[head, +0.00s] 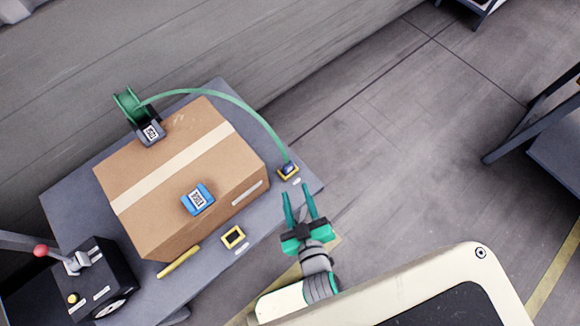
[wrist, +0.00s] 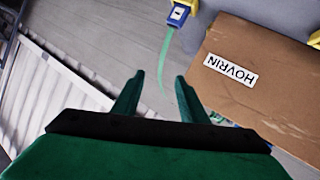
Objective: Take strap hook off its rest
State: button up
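The strap hook (head: 288,168) is a small blue piece with a yellow part around its base, at the right corner of the grey table. A green strap (head: 240,103) arcs over from a green reel (head: 128,103) and ends at it. In the wrist view the hook (wrist: 178,13) shows at the top, blue with a pale label, and the strap (wrist: 165,58) hangs beside it. I cannot tell hook from rest exactly. My gripper (head: 297,189) is open and empty, just short of the hook; its fingers (wrist: 159,77) show apart in the wrist view.
A taped cardboard box (head: 150,170) covers most of the table (head: 70,200), with a blue device (head: 198,199) on top. A black lever unit (head: 95,275) stands left.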

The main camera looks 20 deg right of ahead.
jog(key=w+d+r+m+g+h, duration=0.2)
jog(key=w+d+r+m+h, duration=0.15)
jog(key=w+d, duration=0.6)
jog(key=w+d+r+m+g+h, duration=0.25)
jog(key=w+d+h, duration=0.3)
jog(key=d, duration=0.65)
jog(key=m+g+y, duration=1)
jog(key=m+y, duration=0.1)
send_near(288, 164)
notch_tip(288, 164, down, 10)
jog(key=shift+f, duration=0.25)
grip_shut()
